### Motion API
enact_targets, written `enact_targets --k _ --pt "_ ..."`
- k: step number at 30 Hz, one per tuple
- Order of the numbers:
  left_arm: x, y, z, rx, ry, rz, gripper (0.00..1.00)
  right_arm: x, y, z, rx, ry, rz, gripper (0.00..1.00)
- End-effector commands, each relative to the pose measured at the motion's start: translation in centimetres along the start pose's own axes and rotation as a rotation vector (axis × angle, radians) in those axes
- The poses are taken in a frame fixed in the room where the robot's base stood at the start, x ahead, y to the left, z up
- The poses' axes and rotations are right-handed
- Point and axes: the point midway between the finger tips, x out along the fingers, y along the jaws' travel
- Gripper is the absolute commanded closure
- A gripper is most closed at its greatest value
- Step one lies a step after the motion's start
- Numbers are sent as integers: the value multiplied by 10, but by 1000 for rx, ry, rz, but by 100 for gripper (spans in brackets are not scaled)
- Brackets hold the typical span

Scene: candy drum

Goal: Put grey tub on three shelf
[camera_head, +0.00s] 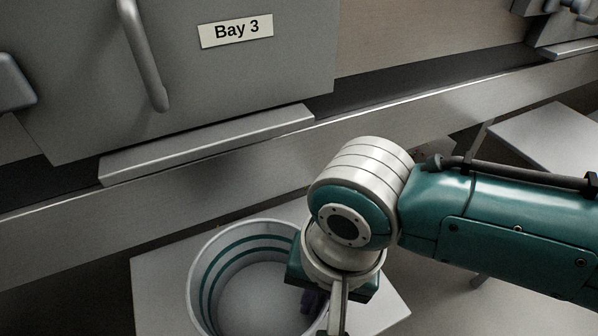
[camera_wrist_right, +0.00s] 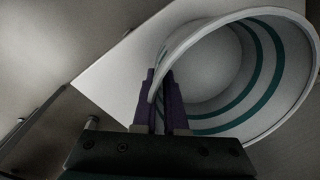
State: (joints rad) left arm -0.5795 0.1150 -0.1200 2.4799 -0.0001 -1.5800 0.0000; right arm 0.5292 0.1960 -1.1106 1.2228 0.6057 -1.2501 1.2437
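The grey tub (camera_head: 208,262) is round and open-topped, with teal stripes inside. In the head view it is at the bottom, over a pale square shelf (camera_head: 160,285) below the sign "Bay 3" (camera_head: 236,30). I cannot tell whether it touches the shelf. My right gripper (camera_head: 322,310) is at the tub's right side, partly hidden by its own wrist. In the right wrist view, the purple fingers of this gripper (camera_wrist_right: 161,100) are on either side of the tub's wall (camera_wrist_right: 205,35), closed against it. My left gripper is not in view.
A grey door (camera_head: 180,75) with a bar handle (camera_head: 143,55) stands above a long metal ledge (camera_head: 250,150) behind the tub. Another pale shelf (camera_head: 545,135) is at the right. The pale shelf shows bare room to the left of the tub.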

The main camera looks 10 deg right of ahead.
Motion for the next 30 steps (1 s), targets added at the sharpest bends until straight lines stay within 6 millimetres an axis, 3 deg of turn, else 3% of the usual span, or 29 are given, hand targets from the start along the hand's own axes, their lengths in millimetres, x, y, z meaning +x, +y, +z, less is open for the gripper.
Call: enact_targets --k 6,14,17,24,30 --pt "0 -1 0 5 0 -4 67 0 0 0 0 0 0 67" --pt "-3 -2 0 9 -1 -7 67 -4 0 0 0 0 0 67" --pt "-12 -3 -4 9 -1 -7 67 -16 -1 0 0 0 -1 67" --pt "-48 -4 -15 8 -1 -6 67 -72 -1 0 1 0 -3 67" --pt "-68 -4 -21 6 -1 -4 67 -107 -1 0 0 1 -1 67"
